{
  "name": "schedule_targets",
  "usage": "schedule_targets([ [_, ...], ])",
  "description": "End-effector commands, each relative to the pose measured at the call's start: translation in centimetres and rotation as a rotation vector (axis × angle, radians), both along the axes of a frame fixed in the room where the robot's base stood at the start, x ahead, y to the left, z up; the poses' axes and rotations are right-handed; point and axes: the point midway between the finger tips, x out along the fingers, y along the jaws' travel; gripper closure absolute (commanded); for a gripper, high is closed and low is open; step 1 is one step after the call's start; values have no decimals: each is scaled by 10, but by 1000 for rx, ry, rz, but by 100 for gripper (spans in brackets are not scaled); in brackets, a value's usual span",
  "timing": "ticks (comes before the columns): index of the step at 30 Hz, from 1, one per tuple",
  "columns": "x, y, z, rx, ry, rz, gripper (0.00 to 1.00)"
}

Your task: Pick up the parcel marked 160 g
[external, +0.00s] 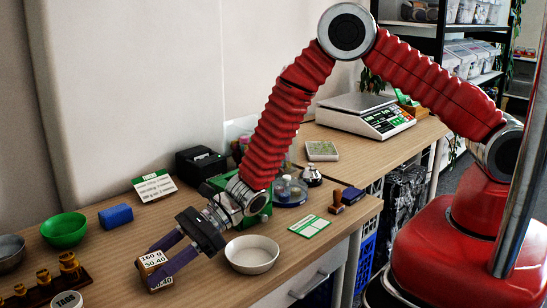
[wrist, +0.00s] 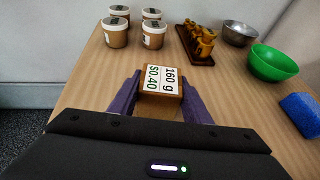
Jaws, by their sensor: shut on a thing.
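The parcel marked 160 g (external: 154,270) is a small brown box with a white label reading 160 g and $0.40. My gripper (external: 160,268) is shut on it, with a purple finger on either side, over the left part of the wooden table. In the wrist view the parcel (wrist: 161,80) sits between the two finger tips (wrist: 160,92), its label facing the camera. I cannot tell whether its underside touches the table.
A white bowl (external: 252,254) stands right of my gripper. A green bowl (external: 64,230), blue block (external: 116,215) and weight rack (external: 45,285) stand to the left. Several lidded cups (wrist: 116,32) stand beyond the parcel. A scale (external: 366,115) stands at the back right.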

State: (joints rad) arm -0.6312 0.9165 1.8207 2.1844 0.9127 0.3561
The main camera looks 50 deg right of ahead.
Motion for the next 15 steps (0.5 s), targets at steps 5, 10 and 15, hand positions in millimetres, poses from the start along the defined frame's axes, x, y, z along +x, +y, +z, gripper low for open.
schedule_targets([
  [5, 0, 0, 1, 1, 0, 0, 82],
  [10, 0, 0, 7, 1, -2, 1, 82],
  [15, 0, 0, 25, 3, -2, 1, 82],
])
